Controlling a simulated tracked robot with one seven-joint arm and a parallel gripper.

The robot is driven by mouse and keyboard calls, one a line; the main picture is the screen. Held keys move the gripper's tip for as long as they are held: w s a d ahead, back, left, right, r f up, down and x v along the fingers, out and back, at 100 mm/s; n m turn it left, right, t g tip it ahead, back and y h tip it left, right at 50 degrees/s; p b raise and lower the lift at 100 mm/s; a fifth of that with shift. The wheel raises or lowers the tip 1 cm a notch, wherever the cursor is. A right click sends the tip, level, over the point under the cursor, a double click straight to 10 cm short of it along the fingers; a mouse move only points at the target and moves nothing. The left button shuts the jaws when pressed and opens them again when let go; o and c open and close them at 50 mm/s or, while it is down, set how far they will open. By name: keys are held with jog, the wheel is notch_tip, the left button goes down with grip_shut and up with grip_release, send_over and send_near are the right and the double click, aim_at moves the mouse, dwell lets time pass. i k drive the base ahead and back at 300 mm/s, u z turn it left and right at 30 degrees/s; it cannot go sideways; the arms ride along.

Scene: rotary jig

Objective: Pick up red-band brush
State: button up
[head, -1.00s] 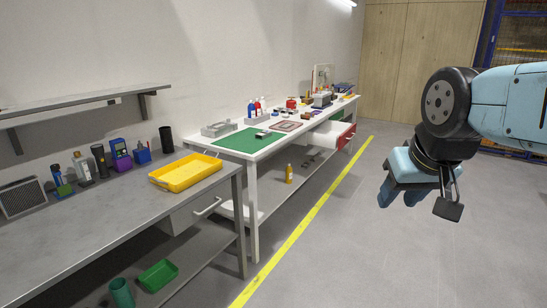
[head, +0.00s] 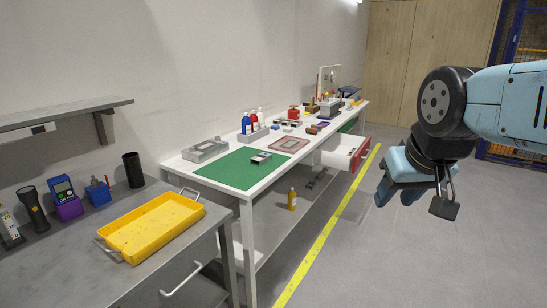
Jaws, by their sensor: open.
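I cannot make out a red-band brush in the head view. Several small items lie toward the far end of the white workbench (head: 262,196), too small to tell apart. My gripper (head: 399,194) hangs at the right over bare floor, pointing down. It is open with nothing seen in it, and it is well apart from both benches.
A grey bench at near left holds a yellow tray (head: 152,228), a torch (head: 33,210) and a black cup (head: 133,170). The white bench has a green mat (head: 240,168) and an open red-fronted drawer (head: 352,154) jutting out. Floor right of the yellow line (head: 326,231) is clear.

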aim_at(311, 131)
jog(key=z, duration=0.05)
jog(key=i, duration=1.3)
jog(key=z, duration=0.6)
jog(key=k, duration=1.25)
jog(key=z, duration=0.8)
jog(key=i, duration=2.8)
jog(key=u, duration=0.5)
jog(key=i, duration=1.1)
jog(key=u, duration=0.65)
